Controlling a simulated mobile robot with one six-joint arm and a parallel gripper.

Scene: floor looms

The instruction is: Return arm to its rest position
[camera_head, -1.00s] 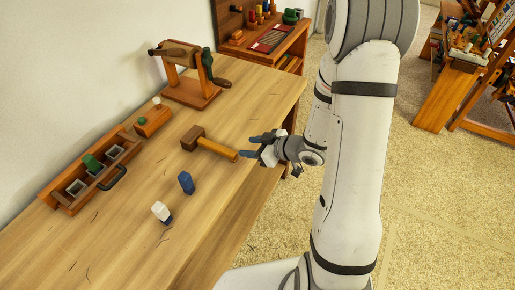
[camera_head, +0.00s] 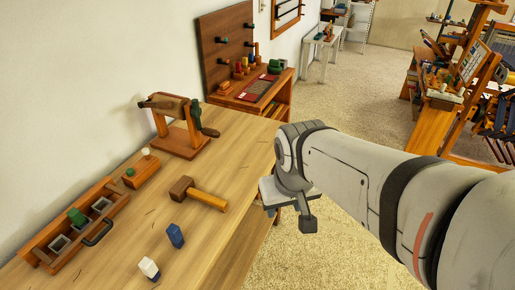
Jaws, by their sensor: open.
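My arm reaches in from the lower right and ends beside the right edge of the wooden workbench (camera_head: 222,150). My gripper (camera_head: 276,192) is at this end, a compact grey shape seen partly from behind. It is open, with its fingers mostly hidden and nothing visible held in it. It is apart from the objects on the bench. A wooden mallet (camera_head: 208,198) lies on the bench to its left. A blue block (camera_head: 175,235) and a white-and-blue block (camera_head: 149,268) stand nearer the front.
A wooden tray (camera_head: 37,252) with cups and a green piece stands along the wall. A small block with pegs (camera_head: 141,172) and a cranked wooden device (camera_head: 180,138) stand behind. A pegboard bench (camera_head: 228,45) is beyond.

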